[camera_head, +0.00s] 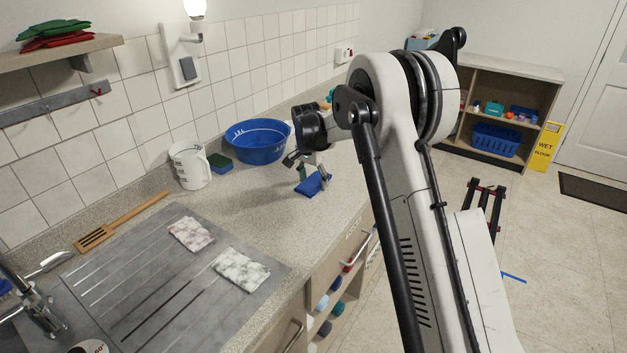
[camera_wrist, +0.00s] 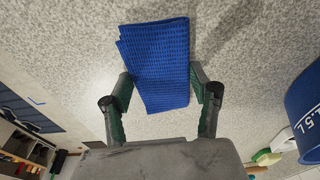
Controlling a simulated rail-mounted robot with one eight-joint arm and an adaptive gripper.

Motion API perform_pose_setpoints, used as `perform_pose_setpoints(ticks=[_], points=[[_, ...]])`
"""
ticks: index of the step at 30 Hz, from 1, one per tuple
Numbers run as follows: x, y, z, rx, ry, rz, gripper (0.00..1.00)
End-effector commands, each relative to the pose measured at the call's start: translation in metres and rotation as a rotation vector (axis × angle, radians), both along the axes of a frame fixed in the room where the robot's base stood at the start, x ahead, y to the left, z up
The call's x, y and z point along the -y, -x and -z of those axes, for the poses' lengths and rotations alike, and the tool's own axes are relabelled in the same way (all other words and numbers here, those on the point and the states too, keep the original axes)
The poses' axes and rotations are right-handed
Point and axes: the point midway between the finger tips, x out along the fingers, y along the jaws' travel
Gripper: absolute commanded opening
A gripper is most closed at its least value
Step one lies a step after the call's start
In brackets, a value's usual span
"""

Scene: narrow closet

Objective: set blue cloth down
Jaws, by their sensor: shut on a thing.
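The blue cloth (camera_head: 314,185) is a folded, ribbed piece at the counter's front part, to the right of the blue bowl. In the wrist view the cloth (camera_wrist: 158,55) lies between my two green-padded fingers and stretches out beyond their tips. My gripper (camera_head: 312,174) points down and is shut on the cloth; its fingers (camera_wrist: 162,90) sit at the cloth's near end. The cloth is at or just above the speckled worktop (camera_head: 255,205); I cannot tell whether it touches.
A blue bowl (camera_head: 257,150), a white measuring jug (camera_head: 190,166) and a green-blue sponge (camera_head: 220,163) stand behind, towards the tiled wall. Two marbled cloths (camera_head: 190,234) (camera_head: 241,270) lie on the grey drainboard (camera_head: 130,300). Worktop between drainboard and blue cloth is clear.

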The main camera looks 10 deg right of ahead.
Motion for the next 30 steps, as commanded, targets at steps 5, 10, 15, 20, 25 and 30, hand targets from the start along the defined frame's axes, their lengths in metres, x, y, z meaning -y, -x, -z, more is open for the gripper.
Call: perform_pose_setpoints(ticks=[5,10,15,20,25,30], points=[[0.000,0.000,0.001,0.000,0.000,0.000,0.76],[0.000,0.000,0.001,0.000,0.000,0.000,0.76],[0.000,0.000,-0.002,0.000,0.000,0.000,0.76],[-0.002,0.002,-0.019,0.000,0.000,0.000,0.76],[-0.006,0.006,-0.053,0.000,0.000,0.000,0.76],[-0.009,0.009,-0.086,0.000,0.000,0.000,0.76]])
